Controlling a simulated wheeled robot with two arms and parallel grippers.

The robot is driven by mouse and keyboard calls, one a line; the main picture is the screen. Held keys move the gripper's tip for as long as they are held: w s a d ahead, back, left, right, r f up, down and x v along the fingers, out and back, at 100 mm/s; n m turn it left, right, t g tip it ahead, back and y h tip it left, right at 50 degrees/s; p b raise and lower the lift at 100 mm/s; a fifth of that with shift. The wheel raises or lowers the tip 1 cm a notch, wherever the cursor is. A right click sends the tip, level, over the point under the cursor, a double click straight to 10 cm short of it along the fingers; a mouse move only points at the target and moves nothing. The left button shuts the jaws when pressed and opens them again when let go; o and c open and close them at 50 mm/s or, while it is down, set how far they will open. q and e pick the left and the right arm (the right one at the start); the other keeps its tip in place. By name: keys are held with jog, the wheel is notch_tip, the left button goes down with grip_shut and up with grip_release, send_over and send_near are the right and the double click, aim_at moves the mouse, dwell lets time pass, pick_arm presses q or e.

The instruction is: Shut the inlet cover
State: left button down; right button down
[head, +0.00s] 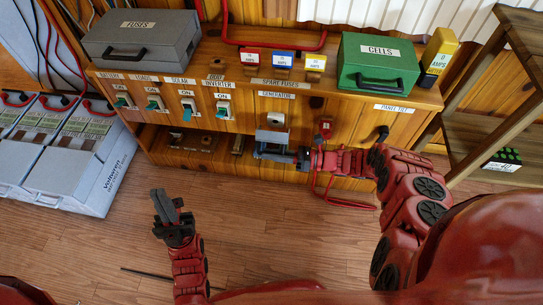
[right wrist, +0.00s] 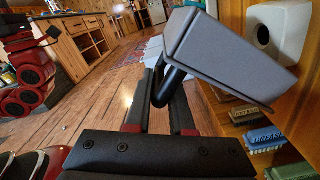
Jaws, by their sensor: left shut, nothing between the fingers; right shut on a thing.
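The cover stands open, swung out from the panel, with the inlet exposed. In the right wrist view the cover (right wrist: 225,60) is a large grey plate with a black bent handle (right wrist: 172,88), and the white inlet (right wrist: 280,32) shows behind it. My right gripper (head: 300,158) is shut on that handle; its fingers (right wrist: 166,105) lie either side of it. My left gripper (head: 165,207) is shut and empty over the floor.
Several switches (head: 188,106) line the panel left of the inlet. A fuses case (head: 140,40), coloured fuse boxes and a green cells case (head: 378,66) stand on the bench top. Batteries (head: 70,150) stand at left, a wooden shelf (head: 490,110) at right.

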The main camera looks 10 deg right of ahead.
jog(key=shift+w+r, duration=0.35)
jog(key=shift+r, duration=0.55)
jog(key=shift+r, duration=0.1)
jog(key=c, duration=0.8)
grip_release()
jog(key=shift+c, duration=0.2)
jog(key=shift+d, duration=0.1)
jog(key=b+v, duration=0.1)
jog(key=v, duration=1.6)
jog(key=shift+d+b, duration=0.2)
jog(key=shift+b, duration=0.2)
